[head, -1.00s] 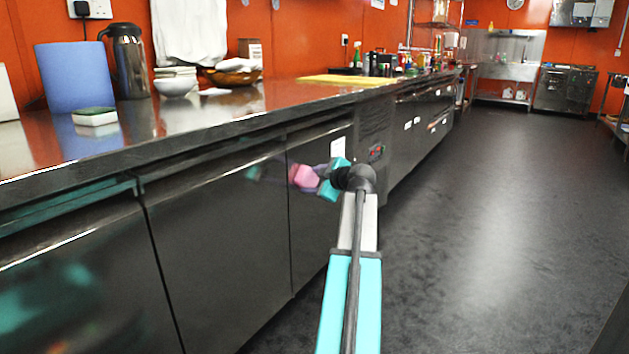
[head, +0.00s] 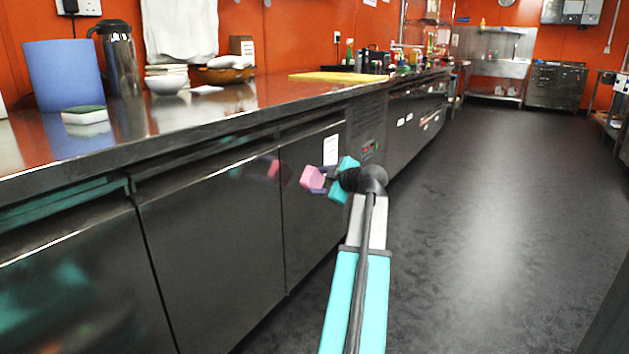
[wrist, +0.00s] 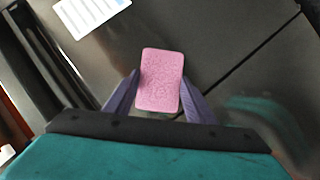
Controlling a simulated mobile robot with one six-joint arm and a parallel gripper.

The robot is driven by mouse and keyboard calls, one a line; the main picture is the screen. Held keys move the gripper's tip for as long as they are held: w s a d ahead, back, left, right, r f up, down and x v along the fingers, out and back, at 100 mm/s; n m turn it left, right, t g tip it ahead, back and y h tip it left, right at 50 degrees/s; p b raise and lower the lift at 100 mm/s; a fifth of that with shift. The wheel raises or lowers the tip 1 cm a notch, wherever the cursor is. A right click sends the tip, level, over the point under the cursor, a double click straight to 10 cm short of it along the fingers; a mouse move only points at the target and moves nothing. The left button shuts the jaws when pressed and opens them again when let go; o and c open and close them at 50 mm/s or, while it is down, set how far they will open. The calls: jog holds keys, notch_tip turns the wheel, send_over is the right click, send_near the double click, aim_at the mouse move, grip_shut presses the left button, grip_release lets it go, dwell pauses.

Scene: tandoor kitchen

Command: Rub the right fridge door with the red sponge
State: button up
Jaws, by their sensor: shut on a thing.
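My gripper (wrist: 157,95) is shut on the sponge, which looks pink (wrist: 160,80), between its two purple fingers in the wrist view. In the head view the sponge (head: 312,179) is held out in front of the right fridge door (head: 305,225), a dark glossy panel with a white label (head: 330,150) near its top right. The door (wrist: 190,30) fills much of the wrist view behind the sponge. The sponge's reflection on the dark fronts appears apart from it, so a gap seems to remain. The sponge's far face is hidden.
The steel counter (head: 215,112) above the doors holds a blue roll (head: 62,75), a green-and-white sponge (head: 85,115), a flask (head: 118,60), bowls and a yellow board (head: 340,77). Another fridge door (head: 215,240) is to the left. Open floor (head: 480,220) lies to the right.

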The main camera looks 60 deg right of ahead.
jog(key=shift+s, duration=0.3)
jog(key=shift+s, duration=0.15)
jog(key=shift+s, duration=1.4)
